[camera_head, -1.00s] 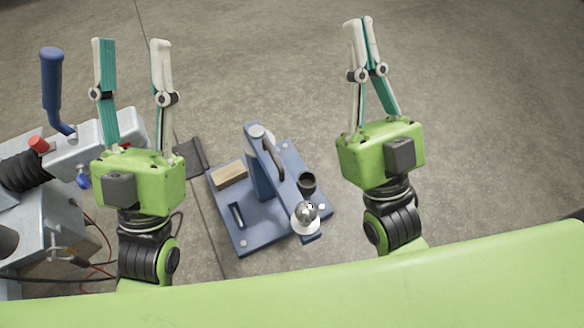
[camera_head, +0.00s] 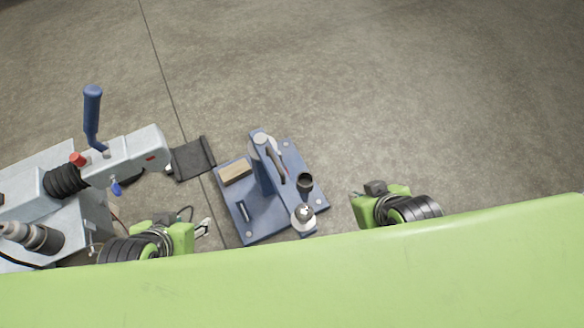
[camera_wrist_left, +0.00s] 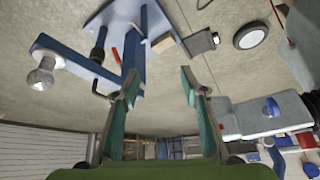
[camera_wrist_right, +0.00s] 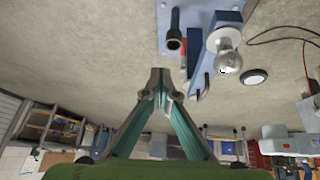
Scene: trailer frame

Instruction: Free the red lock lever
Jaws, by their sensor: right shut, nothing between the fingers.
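A small red piece (camera_wrist_right: 183,47), probably the lever, sits on the blue stand (camera_head: 238,222) beside its upright; it also shows in the left wrist view (camera_wrist_left: 116,55). A silver ball (camera_head: 303,214) and a black cup (camera_head: 305,183) are at the stand's near right. My left gripper (camera_wrist_left: 158,88) is open and empty, left of the stand in the head view. My right gripper (camera_wrist_right: 158,80) is shut and empty, its fingertips touching, to the right of the stand. Its fingers are hidden in the head view. Neither gripper touches the red piece.
A grey coupling (camera_head: 133,154) with a blue-handled crank (camera_head: 91,115) and red cap (camera_head: 78,159) stands at left. A dark pad (camera_head: 191,160) lies between it and the stand. The floor behind and to the right is clear.

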